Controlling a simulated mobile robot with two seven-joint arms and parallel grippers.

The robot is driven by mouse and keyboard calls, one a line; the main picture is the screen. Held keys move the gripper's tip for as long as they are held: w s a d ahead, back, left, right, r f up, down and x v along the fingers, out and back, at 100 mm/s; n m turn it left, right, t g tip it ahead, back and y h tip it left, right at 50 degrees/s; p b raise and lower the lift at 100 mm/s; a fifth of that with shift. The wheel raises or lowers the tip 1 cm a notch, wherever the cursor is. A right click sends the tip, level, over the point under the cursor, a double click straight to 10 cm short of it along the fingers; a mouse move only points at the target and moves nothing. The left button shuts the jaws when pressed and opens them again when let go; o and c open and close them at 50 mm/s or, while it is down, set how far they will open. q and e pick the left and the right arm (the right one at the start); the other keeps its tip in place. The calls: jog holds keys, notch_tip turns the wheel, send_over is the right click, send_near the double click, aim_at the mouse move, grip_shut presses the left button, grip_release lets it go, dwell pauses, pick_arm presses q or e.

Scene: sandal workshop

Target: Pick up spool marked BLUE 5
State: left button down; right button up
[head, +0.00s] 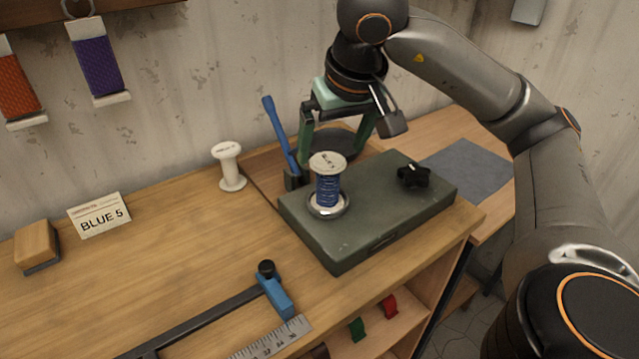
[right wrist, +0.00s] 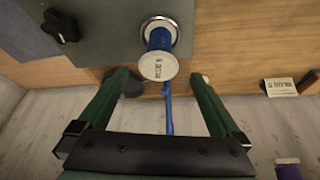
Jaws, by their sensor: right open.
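The spool marked BLUE 5 (head: 327,190), with blue thread and a white labelled top, stands upright in a metal ring on a grey-green box (head: 390,205). My right gripper (head: 333,155) is open, its green fingers pointing down behind the spool's top. In the right wrist view, the spool's white top (right wrist: 158,67) shows between the two open fingertips (right wrist: 160,78), with no visible contact. I cannot tell the exact gap. My left gripper is not in view.
A blue-handled lever (head: 279,135) rises left of the box, and a black knob (head: 413,176) sits on it. A bare white spool (head: 228,165), a BLUE 5 card (head: 99,215) and a blue clamp (head: 276,295) are on the bench. The bench's middle left is clear.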

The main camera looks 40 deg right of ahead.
aim_at(325, 179)
jog(key=x, duration=1)
jog(key=shift+s+b, duration=0.25)
jog(key=shift+b, duration=0.15)
jog(key=c, duration=1.4)
